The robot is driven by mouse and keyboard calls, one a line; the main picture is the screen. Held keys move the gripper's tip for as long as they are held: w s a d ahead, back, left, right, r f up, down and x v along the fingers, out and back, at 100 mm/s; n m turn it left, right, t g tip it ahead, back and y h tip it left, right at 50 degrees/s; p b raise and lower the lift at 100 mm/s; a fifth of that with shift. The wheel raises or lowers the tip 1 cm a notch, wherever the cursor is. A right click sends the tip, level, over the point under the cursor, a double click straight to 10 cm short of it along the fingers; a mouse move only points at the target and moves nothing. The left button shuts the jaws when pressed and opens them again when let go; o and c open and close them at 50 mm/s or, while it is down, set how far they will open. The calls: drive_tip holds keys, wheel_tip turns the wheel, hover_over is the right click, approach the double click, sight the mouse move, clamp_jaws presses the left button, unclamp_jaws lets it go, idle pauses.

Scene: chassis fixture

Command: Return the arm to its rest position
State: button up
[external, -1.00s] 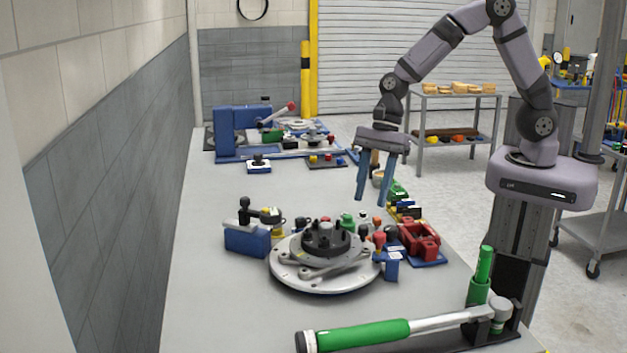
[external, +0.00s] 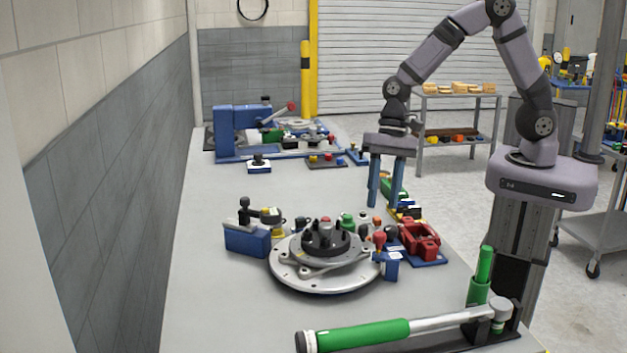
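My gripper (external: 384,206) hangs from my bent arm at the right side of the bench, with its two blue fingers pointing down and apart. Nothing shows between the fingers. The fingertips appear near or above the row of small green and yellow parts behind the red fixture; their exact height over the bench cannot be told. My arm rises from its base at the right and bends over at the elbow near the top edge of the view.
On the bench (external: 215,310) stand a round chassis fixture (external: 290,272), a red clamp block (external: 420,240), a blue block (external: 246,240), and a green-handled torque wrench (external: 362,334) in front. A blue vise (external: 230,130) stands at the back. The bench's left side is mostly clear.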

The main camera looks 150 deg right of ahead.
drive_tip(key=s+a+n, duration=0.1)
drive_tip(key=s+n, duration=0.1)
drive_tip(key=s+a+f+n+g, duration=0.1)
drive_tip(key=a+n, duration=0.1)
drive_tip(key=s+a+f+n+g+y, duration=0.1)
drive_tip(key=s+a+n, duration=0.1)
drive_tip(key=n, duration=0.1)
drive_tip(key=shift+s+a+f, duration=0.1)
drive_tip(key=shift+s+f, duration=0.1)
drive_tip(key=shift+s, duration=0.1)
drive_tip(key=w+a+r+n+g+h, duration=0.1)
drive_tip(key=a+r+n, duration=0.1)
drive_tip(key=a+n, duration=0.9)
drive_tip(key=w+a+r+n+g+h, duration=0.1)
drive_tip(key=w+a+r+n, duration=0.15)
drive_tip(key=a+n, duration=0.8)
drive_tip(key=a+f+m+b, duration=0.3)
drive_tip(key=f+b, duration=1.1)
drive_tip(key=shift+s+a, duration=0.25)
drive_tip(key=shift+s, duration=0.05)
drive_tip(key=shift+r, duration=0.1)
